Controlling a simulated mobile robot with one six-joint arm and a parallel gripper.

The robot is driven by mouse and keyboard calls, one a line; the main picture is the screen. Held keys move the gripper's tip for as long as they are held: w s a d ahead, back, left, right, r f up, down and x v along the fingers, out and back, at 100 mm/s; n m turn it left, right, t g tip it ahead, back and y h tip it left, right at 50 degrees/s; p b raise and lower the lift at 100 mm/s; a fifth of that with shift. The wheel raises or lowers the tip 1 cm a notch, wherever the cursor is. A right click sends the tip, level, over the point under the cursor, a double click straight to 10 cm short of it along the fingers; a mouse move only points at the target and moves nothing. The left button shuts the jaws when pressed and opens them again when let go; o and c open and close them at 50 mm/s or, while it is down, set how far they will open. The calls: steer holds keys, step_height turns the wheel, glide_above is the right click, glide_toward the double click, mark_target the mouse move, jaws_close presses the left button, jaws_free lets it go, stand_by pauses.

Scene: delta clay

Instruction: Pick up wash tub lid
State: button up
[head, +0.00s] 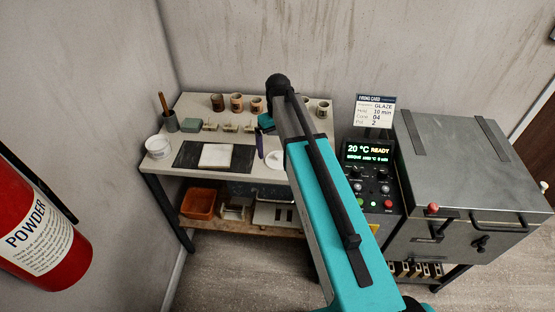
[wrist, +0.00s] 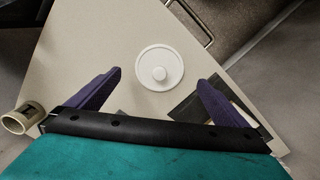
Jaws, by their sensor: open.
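The wash tub lid (wrist: 150,80) is a white round disc with a small knob in its middle. It lies flat on the pale worktable (wrist: 85,40) in the wrist view. In the head view the lid (head: 273,164) shows on the table, partly hidden behind my arm. My gripper (wrist: 159,78) is open and empty, its two purple fingers apart, with the lid seen between and just beyond their tips. In the head view a purple finger (head: 259,146) shows left of the lid; the rest is hidden.
A white tub (head: 158,147) stands at the table's left. A dark mat (head: 185,155) with a pale slab (head: 216,155) lies left of the lid. Several cups (head: 236,102) stand at the back. The kiln (head: 460,150) is on the right.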

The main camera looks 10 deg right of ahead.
mark_target(278, 155)
steer(key=shift+f, duration=0.2)
steer(key=shift+f+p, duration=1.15)
steer(key=shift+f, duration=1.25)
steer(key=c, duration=1.1)
